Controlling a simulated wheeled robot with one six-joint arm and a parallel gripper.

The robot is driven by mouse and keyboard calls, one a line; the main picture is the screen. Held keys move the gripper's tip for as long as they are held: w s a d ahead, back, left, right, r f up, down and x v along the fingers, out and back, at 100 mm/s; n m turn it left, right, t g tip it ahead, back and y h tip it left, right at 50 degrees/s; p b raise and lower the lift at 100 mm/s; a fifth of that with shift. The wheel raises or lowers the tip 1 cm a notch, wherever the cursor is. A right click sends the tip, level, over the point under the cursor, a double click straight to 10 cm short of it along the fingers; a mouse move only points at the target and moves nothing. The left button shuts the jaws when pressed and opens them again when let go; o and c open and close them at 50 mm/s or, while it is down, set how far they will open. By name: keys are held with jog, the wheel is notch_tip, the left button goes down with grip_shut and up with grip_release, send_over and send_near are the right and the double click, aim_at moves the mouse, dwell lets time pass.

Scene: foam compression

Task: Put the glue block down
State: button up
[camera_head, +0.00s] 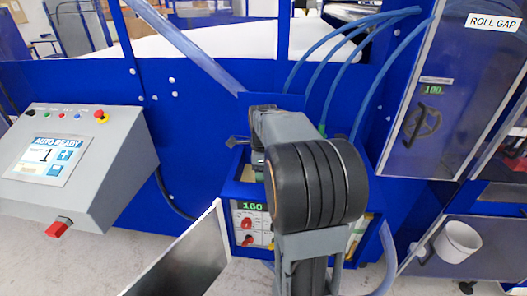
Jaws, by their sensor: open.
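My arm fills the middle of the view and hides most of what lies behind it. My gripper (257,158) shows only in part, at the left of the arm's far end, over a blue box-like holder (230,187). It is open; its fingertips are mostly hidden. I cannot make out a glue block; small pale and greenish parts show at the holder beneath the gripper, too small to name.
A grey control console (85,165) reading "AUTO READY" stands at the left. A panel with a green "160" display (252,206) is below the holder. Blue hoses (330,60) hang behind the arm. A white bucket (457,242) is at the right. A metal plate (190,262) stands in front.

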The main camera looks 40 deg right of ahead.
notch_tip(320, 180, up, 10)
jog(key=s+a+n, duration=0.1)
jog(key=a+n, duration=0.2)
jog(key=n, duration=0.1)
jog(key=s+a+f+n+t, duration=0.1)
jog(key=a+n, duration=0.3)
jog(key=s+a+f+n+t, duration=0.1)
jog(key=s+a+n, duration=0.1)
jog(key=a+n, duration=0.1)
jog(key=shift+s+a+f+n+h, duration=0.1)
jog(key=shift+a+f+n+h, duration=0.2)
jog(key=shift+n, duration=0.4)
jog(key=s+a+f+n+t, duration=0.2)
jog(key=s+a+f+n, duration=0.4)
jog(key=n, duration=0.8)
jog(key=shift+s+a+f+t, duration=0.3)
jog(key=shift+s+a+f, duration=0.15)
jog(key=shift+a, duration=0.3)
jog(key=shift+r, duration=0.15)
